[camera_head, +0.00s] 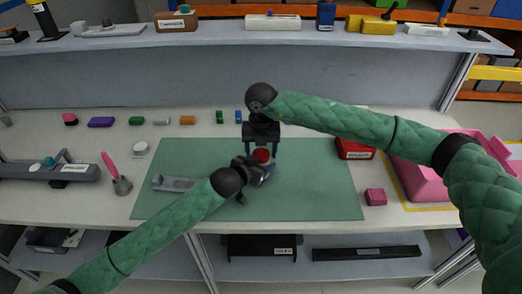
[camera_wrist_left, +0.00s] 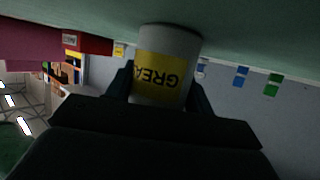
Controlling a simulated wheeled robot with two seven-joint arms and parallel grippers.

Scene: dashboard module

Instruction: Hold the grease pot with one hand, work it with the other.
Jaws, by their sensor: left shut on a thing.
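The grease pot (camera_head: 262,155) is at the middle of the green mat, with its red top showing in the head view. In the left wrist view the white pot (camera_wrist_left: 166,65) appears upside down, with a yellow label reading "GREA". My left gripper (camera_head: 260,170) is shut on the pot's side, and its dark fingers (camera_wrist_left: 162,95) flank the pot. My right gripper (camera_head: 262,148) points down from above, its two fingers apart on either side of the red top. A gap shows between the fingers and the top. The pot's lower body is hidden by my left gripper in the head view.
The green mat (camera_head: 320,190) is mostly clear, with a grey bracket (camera_head: 175,183) at its left. A red box (camera_head: 354,148), pink cube (camera_head: 375,197) and large pink part (camera_head: 420,180) are at right. Small coloured blocks line the back. A grey shelf (camera_head: 350,40) stands behind.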

